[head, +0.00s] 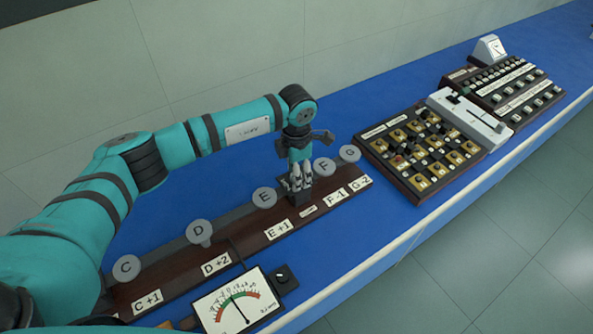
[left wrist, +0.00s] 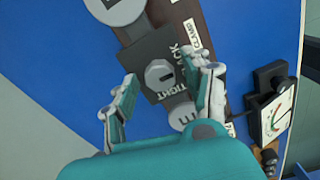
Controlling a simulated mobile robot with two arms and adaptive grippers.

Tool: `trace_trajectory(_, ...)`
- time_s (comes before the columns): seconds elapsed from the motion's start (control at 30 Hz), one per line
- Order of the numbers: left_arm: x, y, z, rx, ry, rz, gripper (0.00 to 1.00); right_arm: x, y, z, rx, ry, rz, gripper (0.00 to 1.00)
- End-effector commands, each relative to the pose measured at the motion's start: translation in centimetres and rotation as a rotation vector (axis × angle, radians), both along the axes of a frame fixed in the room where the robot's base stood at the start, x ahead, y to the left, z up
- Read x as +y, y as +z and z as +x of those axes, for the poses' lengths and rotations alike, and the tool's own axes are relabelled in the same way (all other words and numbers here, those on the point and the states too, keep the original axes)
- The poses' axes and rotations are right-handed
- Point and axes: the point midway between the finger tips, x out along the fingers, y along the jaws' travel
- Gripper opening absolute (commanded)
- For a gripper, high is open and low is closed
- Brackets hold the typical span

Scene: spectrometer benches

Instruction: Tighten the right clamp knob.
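The right clamp (head: 301,199) is a dark block on the long brown rail (head: 185,274), between the E and F discs. In the left wrist view its small grey round knob (left wrist: 160,74) carries a slot-like mark and sits on a dark plate (left wrist: 150,50) lettered TIGHT and SLACK. I cannot tell which word the mark points to. My left gripper (head: 297,184) points down over the clamp; in the left wrist view (left wrist: 165,95) its fingers are spread wide on either side of the knob, apart from it. My right gripper is not in view.
Grey lettered discs, such as E (head: 264,197) and F (head: 324,167), stand along the rail close to the gripper. A dial meter (head: 236,301) stands at the front. A switch panel (head: 420,150) and more instruments are on the right. Blue bench top (head: 345,228) is bare in front.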

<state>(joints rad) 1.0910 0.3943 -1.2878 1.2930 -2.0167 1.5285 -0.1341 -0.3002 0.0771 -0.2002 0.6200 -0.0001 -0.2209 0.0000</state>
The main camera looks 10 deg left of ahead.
Motion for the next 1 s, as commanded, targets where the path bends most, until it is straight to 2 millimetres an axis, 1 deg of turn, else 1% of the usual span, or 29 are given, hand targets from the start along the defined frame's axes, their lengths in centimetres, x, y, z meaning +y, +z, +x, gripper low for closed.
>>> trace_trajectory(0.03,0.0,0.0,0.0,0.000,0.000,0.000,0.41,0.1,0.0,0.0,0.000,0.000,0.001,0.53)
trace_trajectory(0.3,0.0,0.1,0.0,0.000,0.000,0.000,0.06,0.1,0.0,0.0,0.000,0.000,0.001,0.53)
trace_trajectory(0.37,0.0,0.1,0.0,0.000,0.000,0.000,0.00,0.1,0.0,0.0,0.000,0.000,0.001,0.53)
trace_trajectory(0.53,0.0,0.0,0.0,-0.001,-0.007,0.000,0.00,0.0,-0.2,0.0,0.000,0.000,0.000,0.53)
trace_trajectory(0.67,0.0,-0.1,0.1,-0.003,-0.035,-0.001,0.00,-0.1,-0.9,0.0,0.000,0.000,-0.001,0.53)
trace_trajectory(0.87,0.1,-0.4,0.1,-0.004,-0.138,0.001,0.00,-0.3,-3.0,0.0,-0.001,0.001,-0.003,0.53)
trace_trajectory(1.0,0.0,-0.6,0.1,-0.005,-0.252,0.001,0.00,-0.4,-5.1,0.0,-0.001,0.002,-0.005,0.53)
